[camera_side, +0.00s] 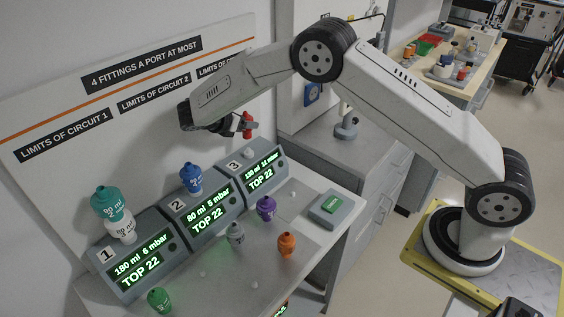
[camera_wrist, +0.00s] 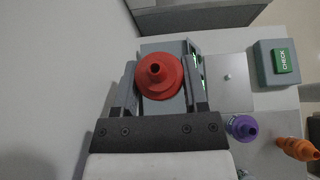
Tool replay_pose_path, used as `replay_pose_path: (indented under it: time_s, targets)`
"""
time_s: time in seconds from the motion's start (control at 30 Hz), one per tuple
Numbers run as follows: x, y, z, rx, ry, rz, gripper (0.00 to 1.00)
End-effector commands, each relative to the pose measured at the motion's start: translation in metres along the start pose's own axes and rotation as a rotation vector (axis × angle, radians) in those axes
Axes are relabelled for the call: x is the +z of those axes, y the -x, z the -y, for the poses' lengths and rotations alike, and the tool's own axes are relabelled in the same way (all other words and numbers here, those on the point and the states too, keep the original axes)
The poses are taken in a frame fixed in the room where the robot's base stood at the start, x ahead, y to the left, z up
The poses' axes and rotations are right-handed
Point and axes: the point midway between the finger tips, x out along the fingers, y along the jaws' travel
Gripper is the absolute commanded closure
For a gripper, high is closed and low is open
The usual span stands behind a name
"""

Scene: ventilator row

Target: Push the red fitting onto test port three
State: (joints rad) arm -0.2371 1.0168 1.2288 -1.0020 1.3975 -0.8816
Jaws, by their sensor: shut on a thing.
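The red fitting (camera_side: 246,126) is held upright by my gripper (camera_side: 243,124), in the air above the unit marked 3 (camera_side: 262,171). Test port three (camera_side: 248,153) is a small pale knob on top of that unit, bare, with a gap below the fitting. In the wrist view the red fitting (camera_wrist: 158,75) sits between the two fingers of my gripper (camera_wrist: 160,82), round with a dark hole in its top. The grey unit under it shows in part; the port is hidden there by the fitting.
Unit 2 carries a blue fitting (camera_side: 191,178); unit 1 carries a teal fitting (camera_side: 106,203) on a white one (camera_side: 121,227). A CHECK button box (camera_side: 329,208) is at right.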

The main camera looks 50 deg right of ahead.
Motion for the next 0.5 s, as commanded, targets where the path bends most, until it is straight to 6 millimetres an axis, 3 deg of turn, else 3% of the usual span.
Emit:
replay_pose_path:
  time_s: [0.5]
  targets:
    - [-0.022,-0.014,0.000,0.000,0.001,0.000,1.00]
